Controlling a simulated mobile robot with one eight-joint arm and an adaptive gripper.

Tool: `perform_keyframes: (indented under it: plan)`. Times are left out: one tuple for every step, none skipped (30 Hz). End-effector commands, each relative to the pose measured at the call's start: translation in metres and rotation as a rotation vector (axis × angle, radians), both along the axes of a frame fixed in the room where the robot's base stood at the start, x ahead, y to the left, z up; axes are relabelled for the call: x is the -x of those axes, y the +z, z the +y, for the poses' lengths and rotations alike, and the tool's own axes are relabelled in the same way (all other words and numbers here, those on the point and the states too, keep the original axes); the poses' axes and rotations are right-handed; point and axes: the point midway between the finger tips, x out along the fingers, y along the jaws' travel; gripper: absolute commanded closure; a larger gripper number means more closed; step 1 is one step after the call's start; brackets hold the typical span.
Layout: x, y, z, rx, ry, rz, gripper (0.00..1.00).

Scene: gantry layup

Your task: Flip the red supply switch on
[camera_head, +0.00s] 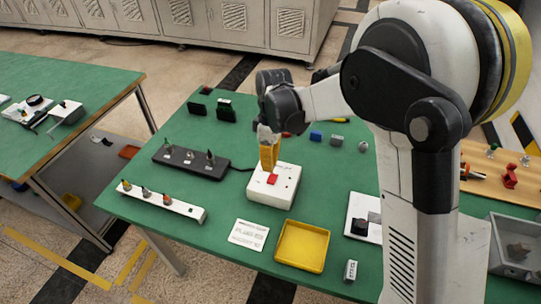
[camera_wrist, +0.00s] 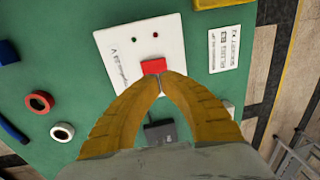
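The red supply switch (camera_head: 273,179) is a small red rocker on top of a white box (camera_head: 285,193). In the wrist view the red switch (camera_wrist: 153,66) sits near the middle of the white box face (camera_wrist: 120,48), which also carries a small red dot and a green dot. My gripper (camera_head: 268,170) points down over the box with yellow fingers. In the wrist view its fingertips (camera_wrist: 161,76) meet at the near edge of the switch, with nothing seen between them. Whether they touch the switch, I cannot tell. The switch's tilt is unclear.
A black strip (camera_head: 190,162) with several upright pieces lies left of the box, with a cable running to it. A white rail (camera_head: 160,201) is in front of that. A yellow tray (camera_head: 302,246) and a printed card (camera_head: 249,234) lie nearer. Small blocks stand behind.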

Motion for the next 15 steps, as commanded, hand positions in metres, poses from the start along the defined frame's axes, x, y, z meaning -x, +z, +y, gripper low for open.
perform_keyframes:
  plan:
    - [0.001, -0.013, 0.001, 0.000, 0.000, 0.000, 1.00]
    - [0.001, -0.017, 0.001, 0.000, 0.000, 0.000, 1.00]
    - [0.002, -0.023, 0.001, 0.000, 0.000, 0.000, 1.00]
    - [0.003, -0.027, 0.001, 0.000, 0.000, 0.000, 1.00]
    - [0.003, -0.030, 0.001, 0.000, 0.000, 0.000, 1.00]
    - [0.004, -0.034, 0.001, 0.000, 0.000, 0.000, 1.00]
    - [0.004, -0.036, 0.002, 0.000, 0.000, 0.000, 1.00]
    - [0.004, -0.038, 0.002, 0.000, 0.000, 0.000, 1.00]
    - [0.004, -0.040, 0.002, 0.000, 0.000, 0.000, 1.00]
    - [0.005, -0.041, 0.002, 0.000, -0.001, 0.000, 1.00]
    - [0.005, -0.041, 0.002, 0.000, -0.001, 0.000, 1.00]
    - [0.005, -0.042, 0.002, 0.000, -0.001, 0.000, 1.00]
    - [0.005, -0.042, 0.002, 0.000, -0.001, 0.000, 1.00]
    - [0.005, -0.042, 0.002, 0.000, -0.001, 0.000, 1.00]
    - [0.005, -0.042, 0.002, 0.000, -0.001, 0.000, 1.00]
